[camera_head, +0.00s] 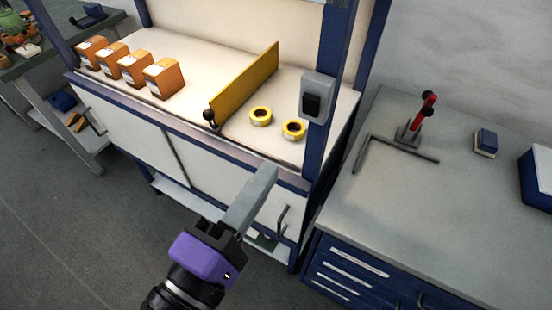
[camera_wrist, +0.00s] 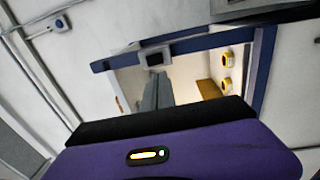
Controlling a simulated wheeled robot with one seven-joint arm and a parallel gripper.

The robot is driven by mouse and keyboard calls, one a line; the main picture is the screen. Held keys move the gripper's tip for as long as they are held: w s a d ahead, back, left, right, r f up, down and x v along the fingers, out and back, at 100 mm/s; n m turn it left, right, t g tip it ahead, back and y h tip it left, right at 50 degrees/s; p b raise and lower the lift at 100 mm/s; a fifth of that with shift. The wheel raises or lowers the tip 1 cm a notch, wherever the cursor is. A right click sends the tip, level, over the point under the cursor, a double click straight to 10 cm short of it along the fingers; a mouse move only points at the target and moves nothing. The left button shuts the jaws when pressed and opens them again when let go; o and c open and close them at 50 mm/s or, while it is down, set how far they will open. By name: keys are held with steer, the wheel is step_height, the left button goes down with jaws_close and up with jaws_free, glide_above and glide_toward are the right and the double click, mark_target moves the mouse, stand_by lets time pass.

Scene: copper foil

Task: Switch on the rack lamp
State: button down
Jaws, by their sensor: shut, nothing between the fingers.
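The rack's switch (camera_head: 314,97) is a grey box with a dark rocker, fixed on the blue right-hand post of the rack (camera_head: 324,150). It also shows in the wrist view (camera_wrist: 155,58), just beyond my fingertips. I cannot tell which way the rocker is set. My gripper (camera_head: 266,172) has a purple body and long grey fingers, which are shut and empty. In the head view they are in front of the rack's front edge, below and left of the switch, apart from it. The fingers also show in the wrist view (camera_wrist: 157,88). The lamp itself cannot be made out.
On the rack's shelf are several orange boxes (camera_head: 163,78), a yellow divider (camera_head: 245,85) and two yellow tape rolls (camera_head: 260,116). A grey bench (camera_head: 385,200) with a red-handled clamp (camera_head: 424,105) stands to the right. The floor (camera_head: 70,210) at left is clear.

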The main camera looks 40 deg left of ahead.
steer(key=shift+v, duration=1.55)
